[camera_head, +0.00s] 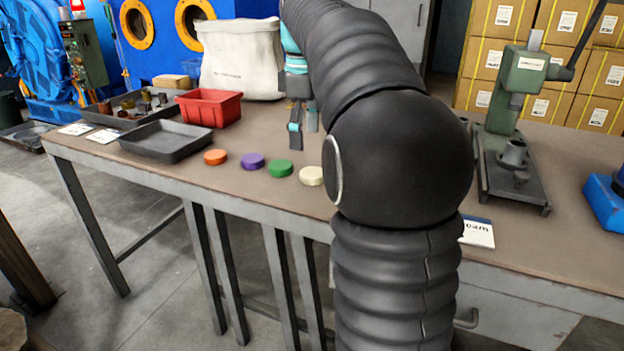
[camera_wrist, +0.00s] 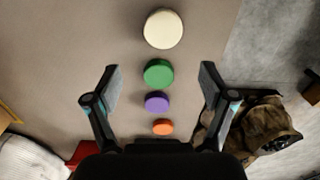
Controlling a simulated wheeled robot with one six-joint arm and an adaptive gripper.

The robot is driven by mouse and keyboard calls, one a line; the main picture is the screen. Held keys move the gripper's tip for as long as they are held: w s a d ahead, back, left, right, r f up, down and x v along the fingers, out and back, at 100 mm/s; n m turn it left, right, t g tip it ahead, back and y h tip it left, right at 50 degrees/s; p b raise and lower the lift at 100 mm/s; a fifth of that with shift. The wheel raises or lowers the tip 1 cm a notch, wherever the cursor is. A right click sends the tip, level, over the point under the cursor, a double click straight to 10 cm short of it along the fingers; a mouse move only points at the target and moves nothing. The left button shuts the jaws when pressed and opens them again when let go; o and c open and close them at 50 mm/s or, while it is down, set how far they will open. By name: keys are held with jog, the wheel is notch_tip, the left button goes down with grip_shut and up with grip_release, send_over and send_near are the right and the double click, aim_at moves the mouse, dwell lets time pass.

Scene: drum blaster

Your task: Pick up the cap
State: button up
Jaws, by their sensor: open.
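Round caps stand in a row near the front edge of the table. In the head view they are an orange cap (camera_head: 216,157), a purple cap (camera_head: 252,161), a green cap (camera_head: 280,168) and a cream cap (camera_head: 311,176). In the wrist view the cream cap (camera_wrist: 163,29) is at the top, then the green cap (camera_wrist: 158,72), the purple cap (camera_wrist: 157,102) and the orange cap (camera_wrist: 163,127). My gripper (camera_wrist: 160,82) is open and empty. In the wrist view its fingers are apart on either side of the row. It also shows in the head view (camera_head: 302,130), above the table, partly hidden by my arm.
The table (camera_head: 220,180) also holds a red bin (camera_head: 209,108), a dark tray (camera_head: 165,142), another tray of small parts (camera_head: 128,104), a white bag (camera_head: 241,60) and a green press (camera_head: 515,95). Cardboard boxes (camera_head: 570,25) are stacked behind. A white card (camera_head: 478,232) lies at the front.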

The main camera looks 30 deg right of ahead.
aim_at(307, 171)
notch_tip(307, 171, down, 2)
jog(key=shift+f, duration=0.15)
jog(key=f, duration=0.2)
jog(key=f+b, duration=0.1)
jog(key=f, duration=0.1)
jog(key=shift+s, duration=0.4)
jog(key=shift+f, duration=0.55)
jog(key=c, duration=0.9)
